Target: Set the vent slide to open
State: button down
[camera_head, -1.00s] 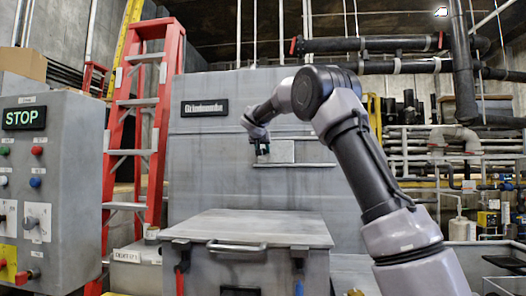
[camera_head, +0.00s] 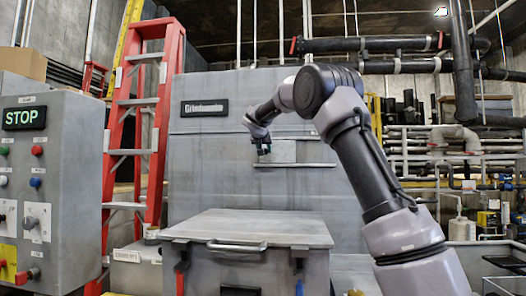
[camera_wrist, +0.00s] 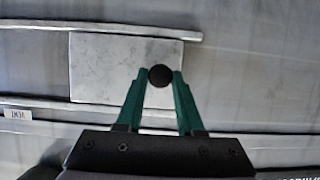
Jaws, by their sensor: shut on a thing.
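The vent slide is a pale metal plate (camera_wrist: 100,68) between two horizontal rails, with a round black knob (camera_wrist: 160,76) near its right edge in the wrist view. My gripper (camera_wrist: 160,78) has its green fingers shut on the knob, one on each side. A small label reading VENT (camera_wrist: 18,114) is on the lower rail at the left of the wrist view. In the head view my gripper (camera_head: 263,150) is at the left part of the slide plate (camera_head: 283,151) on the grey machine front and hides the knob.
Below the slide is the machine's grey lid with a handle (camera_head: 237,246). Pipes (camera_head: 370,45) run along the back right.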

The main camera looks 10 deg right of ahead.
jog(key=s+d, duration=0.1)
jog(key=d, duration=0.3)
jog(key=s+d, duration=0.2)
jog(key=d, duration=0.3)
jog(key=s+d, duration=0.1)
jog(key=d, duration=0.4)
jog(key=shift+s, duration=0.3)
jog(key=shift+d, duration=0.1)
jog(key=c, duration=0.5)
grip_release()
jog(key=shift+d, duration=0.1)
jog(key=shift+c, duration=0.2)
jog(key=v, duration=1.1)
jog(key=shift+w, duration=0.1)
